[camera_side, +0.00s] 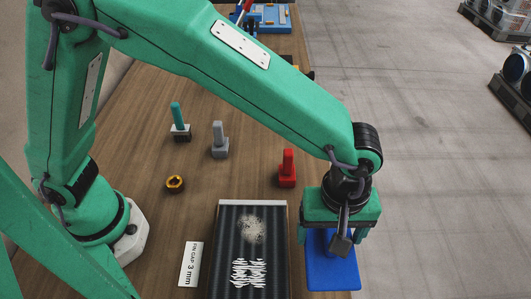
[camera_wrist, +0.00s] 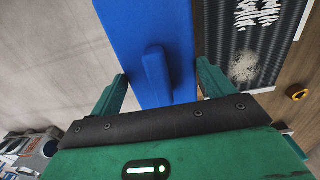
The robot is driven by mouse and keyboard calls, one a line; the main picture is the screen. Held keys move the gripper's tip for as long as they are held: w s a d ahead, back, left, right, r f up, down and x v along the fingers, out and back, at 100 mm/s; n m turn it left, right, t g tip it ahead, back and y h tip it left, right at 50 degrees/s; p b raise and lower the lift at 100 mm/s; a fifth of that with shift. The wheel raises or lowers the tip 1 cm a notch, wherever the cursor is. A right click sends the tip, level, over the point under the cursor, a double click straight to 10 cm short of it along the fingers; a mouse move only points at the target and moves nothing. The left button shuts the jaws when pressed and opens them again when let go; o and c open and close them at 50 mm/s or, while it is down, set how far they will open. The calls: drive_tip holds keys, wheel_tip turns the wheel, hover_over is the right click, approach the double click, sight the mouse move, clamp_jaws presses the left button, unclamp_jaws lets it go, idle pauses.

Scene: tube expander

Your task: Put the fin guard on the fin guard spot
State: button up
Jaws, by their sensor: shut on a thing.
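The fin guard (camera_side: 332,272) looks like a flat blue plate with a raised blue ridge. It sits at the right of the dark finned block, partly under my gripper (camera_side: 342,232) in the side view. In the wrist view the fin guard (camera_wrist: 150,30) lies between the two green fingers of my gripper (camera_wrist: 162,76), and its ridge stands between them. My gripper is shut on the fin guard. I cannot tell whether the plate touches the table. No marked fin guard spot can be made out.
The dark finned block (camera_side: 225,275) has white bent fins and a pale dusty patch. A "FIN GAP 3 mm" card (camera_side: 191,264) lies left of it. A red tool (camera_side: 287,168), grey tool (camera_side: 219,140), teal-handled tool (camera_side: 179,120) and brass ring (camera_side: 175,184) stand behind.

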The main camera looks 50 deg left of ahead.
drive_tip(key=shift+f, duration=0.15)
drive_tip(key=shift+f, duration=4.85)
drive_tip(key=shift+f, duration=0.15)
drive_tip(key=o, duration=0.7)
wheel_tip(320, 180, up, 12)
drive_tip(key=shift+r, duration=0.2)
